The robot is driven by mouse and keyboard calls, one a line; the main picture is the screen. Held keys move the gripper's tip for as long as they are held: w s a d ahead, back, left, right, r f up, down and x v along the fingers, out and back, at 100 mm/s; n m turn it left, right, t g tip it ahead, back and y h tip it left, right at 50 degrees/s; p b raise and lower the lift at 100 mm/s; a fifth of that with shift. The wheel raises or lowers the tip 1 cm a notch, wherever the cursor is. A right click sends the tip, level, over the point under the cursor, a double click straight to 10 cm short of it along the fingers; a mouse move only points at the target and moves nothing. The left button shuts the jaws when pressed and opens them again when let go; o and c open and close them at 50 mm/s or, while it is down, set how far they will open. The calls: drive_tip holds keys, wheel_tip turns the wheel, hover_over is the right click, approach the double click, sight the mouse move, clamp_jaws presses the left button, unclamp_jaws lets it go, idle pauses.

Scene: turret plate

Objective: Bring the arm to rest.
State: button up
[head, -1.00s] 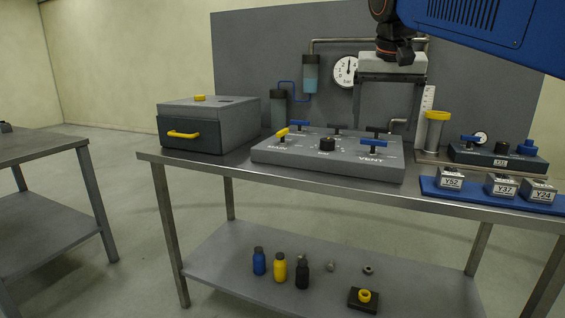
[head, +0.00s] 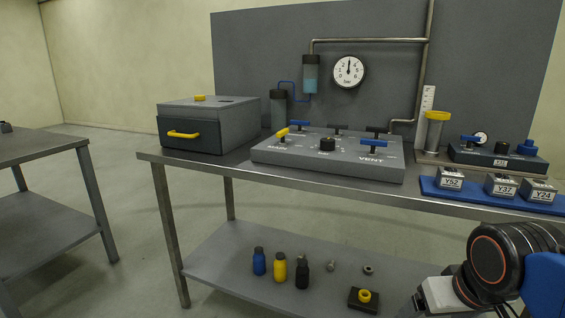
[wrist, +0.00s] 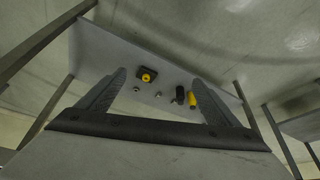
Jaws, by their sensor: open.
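My gripper (wrist: 160,77) is open in the wrist view. Its two dark fingers stand wide apart with nothing between them. Beyond them shows the lower shelf with small items on it, at a distance. In the head view my arm is folded low at the lower right, in front of the table's right part. The fingers cannot be made out there.
The steel table (head: 232,178) carries a grey drawer box (head: 225,125), a valve panel (head: 290,158) and a blue strip (head: 430,188) with labelled blocks. The lower shelf (head: 215,262) holds bottles, including a yellow one (head: 280,267). A side table (head: 40,150) stands left.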

drive_tip(key=shift+s+f, duration=0.6)
drive_tip(key=shift+f, duration=0.35)
